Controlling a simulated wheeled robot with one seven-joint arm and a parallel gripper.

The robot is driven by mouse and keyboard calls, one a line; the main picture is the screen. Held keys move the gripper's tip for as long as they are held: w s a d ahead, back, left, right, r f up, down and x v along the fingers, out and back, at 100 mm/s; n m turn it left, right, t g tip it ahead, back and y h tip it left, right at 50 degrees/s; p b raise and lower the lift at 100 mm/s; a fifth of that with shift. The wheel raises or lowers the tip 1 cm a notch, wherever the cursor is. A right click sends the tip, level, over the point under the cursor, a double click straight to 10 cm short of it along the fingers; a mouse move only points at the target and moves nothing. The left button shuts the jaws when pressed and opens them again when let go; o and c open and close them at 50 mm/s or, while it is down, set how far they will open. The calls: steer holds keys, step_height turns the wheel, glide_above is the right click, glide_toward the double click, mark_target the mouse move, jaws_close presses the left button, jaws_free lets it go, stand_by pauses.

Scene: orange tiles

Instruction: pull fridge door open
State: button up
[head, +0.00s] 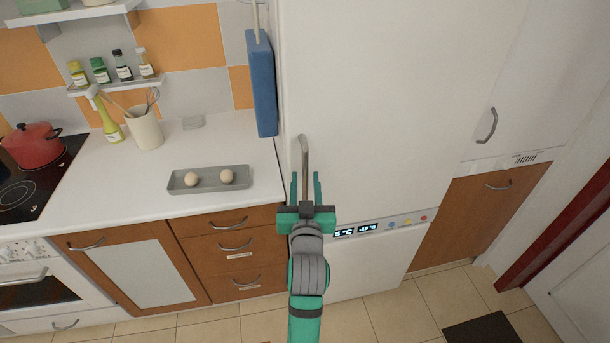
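The fridge door (390,110) is a tall white panel and looks shut. Its metal handle (304,152) is a vertical bar near the door's left edge. My gripper (306,188), with green fingers, is at the lower part of the handle. The two fingers stand apart, one on each side of the bar. The bar's lower end is hidden behind the gripper body. I cannot tell whether the fingers touch the bar. A display panel (375,228) runs below the door, over a white lower panel (370,262).
A white counter (85,185) on the left holds a grey tray (208,187) with two eggs, a utensil jar (145,128) and a red pot (35,146) on the hob. A blue board (262,85) hangs beside the fridge. The tiled floor (420,305) in front is mostly clear.

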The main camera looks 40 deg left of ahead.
steer(key=shift+x, duration=1.3)
jaws_close()
steer(key=shift+d, duration=0.1)
